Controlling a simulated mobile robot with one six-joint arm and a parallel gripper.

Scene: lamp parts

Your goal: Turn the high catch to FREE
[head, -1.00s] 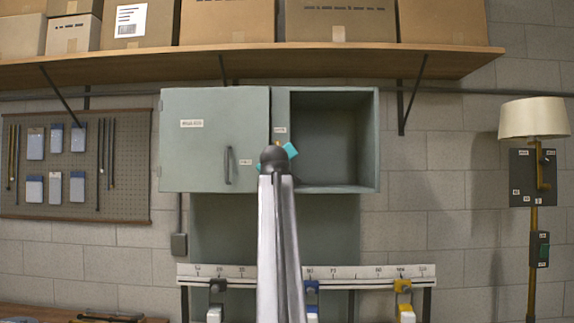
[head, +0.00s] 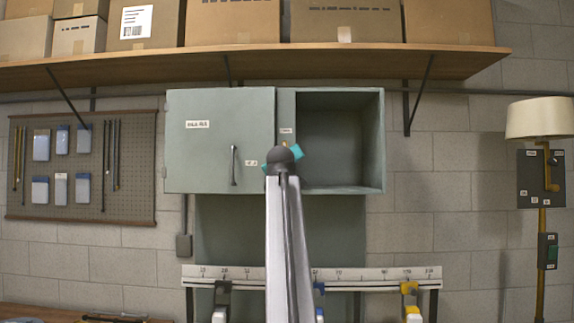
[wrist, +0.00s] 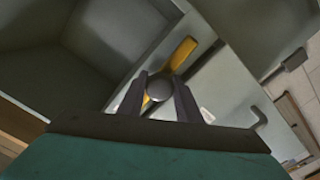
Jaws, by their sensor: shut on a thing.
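The high catch is a yellow bar on a round grey hub. It shows in the wrist view (wrist: 183,54), on the grey cabinet face. My gripper (wrist: 161,84) has its two dark fingers either side of the hub and is shut on the catch. The bar's upper end sticks out beyond the fingers and its lower end shows between them. In the head view my arm hides most of the catch, and teal edges of my gripper (head: 297,151) show on both sides of the arm's dark joint. The small labels are too blurred to read.
The cabinet door (head: 205,150) at left looks closed, with a vertical handle (head: 234,165). The open compartment (head: 340,140) at right looks empty. A shelf (head: 250,68) with boxes hangs above. A numbered rail (head: 390,273) runs below. A lamp (head: 541,118) stands at right.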

